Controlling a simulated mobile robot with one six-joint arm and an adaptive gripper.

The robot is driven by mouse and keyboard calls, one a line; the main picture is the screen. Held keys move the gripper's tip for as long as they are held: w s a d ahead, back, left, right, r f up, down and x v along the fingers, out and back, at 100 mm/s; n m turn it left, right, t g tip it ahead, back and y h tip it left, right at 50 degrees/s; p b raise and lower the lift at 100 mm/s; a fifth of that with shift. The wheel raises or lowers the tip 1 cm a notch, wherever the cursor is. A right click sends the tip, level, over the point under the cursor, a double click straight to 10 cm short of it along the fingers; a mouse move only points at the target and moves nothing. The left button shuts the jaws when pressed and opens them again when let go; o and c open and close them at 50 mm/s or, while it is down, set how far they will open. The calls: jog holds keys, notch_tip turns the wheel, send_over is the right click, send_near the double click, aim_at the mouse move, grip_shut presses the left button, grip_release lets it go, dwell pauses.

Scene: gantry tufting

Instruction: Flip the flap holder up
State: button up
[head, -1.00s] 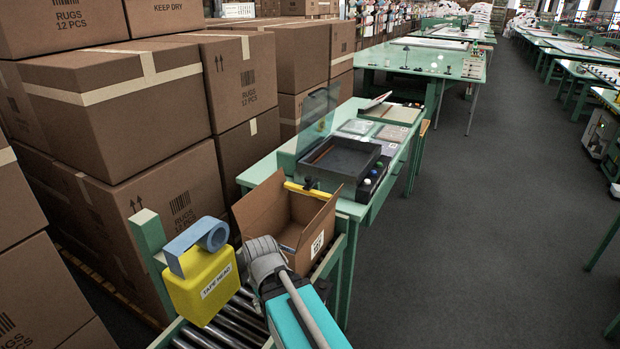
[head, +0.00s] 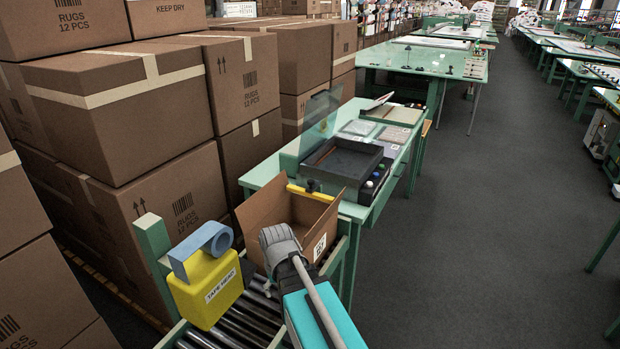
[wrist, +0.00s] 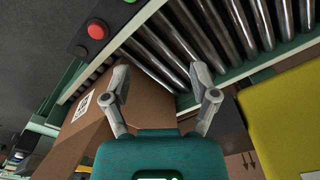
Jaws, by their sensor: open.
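A yellow bar (head: 312,193) lies along the far rim of an open cardboard box (head: 270,215); it looks like the flap holder, though I cannot be sure. It appears low and flat, with a dark part at its middle. The box stands on the roller conveyor, flaps open, and its side also shows in the wrist view (wrist: 130,112). My gripper (wrist: 160,85) is open and empty, its two grey fingers spread above the rollers beside the box. In the head view my arm reaches to the near side of the box, short of the yellow bar; the fingertips are hidden there.
A yellow tape head (head: 212,288) with a blue tape roll stands left of my arm, close by. Conveyor rollers (head: 240,315) run beneath. A red button (wrist: 97,30) sits beside the rollers. A green bench (head: 350,211) with a dark tray stands beyond; stacked cartons (head: 120,110) line the left.

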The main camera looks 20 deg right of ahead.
jog(key=w+d+r+t+p, duration=0.1)
jog(key=w+d+r+p, duration=0.45)
jog(key=w, duration=0.35)
jog(key=w+d+r+t+p, duration=0.1)
jog(key=w+d+r+p, duration=0.4)
jog(key=w, duration=0.5)
jog(key=m+t+p, duration=0.1)
jog(key=t+p, duration=0.1)
jog(key=p, duration=0.5)
send_near(311, 181)
jog(key=v, duration=0.4)
jog(key=shift+a+r+h, duration=0.2)
jog(key=shift+a+h, duration=0.1)
jog(key=shift+f, duration=0.1)
jog(key=b+x, duration=1.2)
jog(key=x, duration=0.1)
jog(key=shift+w+f+b, duration=0.2)
jog(key=shift+f+b, duration=0.05)
jog(key=shift+b, duration=0.15)
grip_shut()
